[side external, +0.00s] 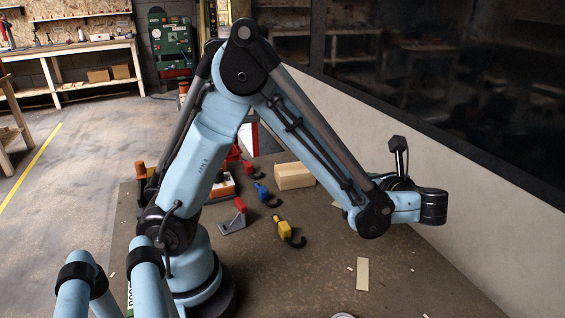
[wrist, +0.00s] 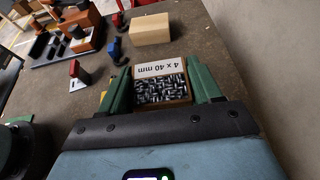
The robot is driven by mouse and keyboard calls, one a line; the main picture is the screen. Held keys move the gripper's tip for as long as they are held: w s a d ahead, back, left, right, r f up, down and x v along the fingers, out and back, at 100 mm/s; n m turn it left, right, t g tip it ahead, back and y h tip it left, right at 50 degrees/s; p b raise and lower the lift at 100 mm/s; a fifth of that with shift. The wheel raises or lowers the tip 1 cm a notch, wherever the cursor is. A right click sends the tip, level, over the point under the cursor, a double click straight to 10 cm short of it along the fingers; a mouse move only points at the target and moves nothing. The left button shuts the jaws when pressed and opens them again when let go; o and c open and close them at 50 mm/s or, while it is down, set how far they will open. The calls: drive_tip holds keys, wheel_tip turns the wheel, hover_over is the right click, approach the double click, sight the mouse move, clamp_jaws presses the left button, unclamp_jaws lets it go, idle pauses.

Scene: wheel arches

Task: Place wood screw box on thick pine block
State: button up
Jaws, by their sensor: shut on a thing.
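The wood screw box (wrist: 162,90) is a small open box of dark screws with a white "4 x 40 mm" label, seen in the wrist view. My gripper (wrist: 161,72) is shut on it, with one green finger on each side. The box's underside is hidden. The thick pine block (wrist: 151,29) is a pale wood-coloured block beyond the fingertips. It also shows in the side external view (side external: 294,176), upright on the table with a bare top, apart from the held box. In the side external view my fingers and the screw box are hidden.
A yellow tool (side external: 285,231), a blue tool (side external: 265,194) and a red-and-grey piece (side external: 234,217) lie on the table (side external: 310,280). A black tray (wrist: 70,45) stands at the left in the wrist view. A pale wall (wrist: 255,60) borders the table's right side.

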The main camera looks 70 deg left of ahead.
drive_tip(key=shift+d+r, duration=0.25)
drive_tip(key=shift+d, duration=0.05)
drive_tip(key=shift+a+r, duration=0.2)
drive_tip(key=a+r+n+g, duration=0.2)
drive_tip(key=a+g, duration=0.1)
drive_tip(key=a, duration=0.5)
drive_tip(key=a+r+n+g, duration=0.2)
drive_tip(key=a+r+n, duration=0.1)
drive_tip(key=a, duration=0.4)
hover_over(295, 168)
drive_tip(key=shift+g+h, duration=0.4)
wheel_tip(295, 168, down, 7)
drive_tip(key=shift+r, duration=0.15)
drive_tip(key=shift+a+f, duration=0.1)
drive_tip(key=shift+f, duration=2)
drive_tip(key=shift+f, duration=0.15)
drive_tip(key=o, duration=1.2)
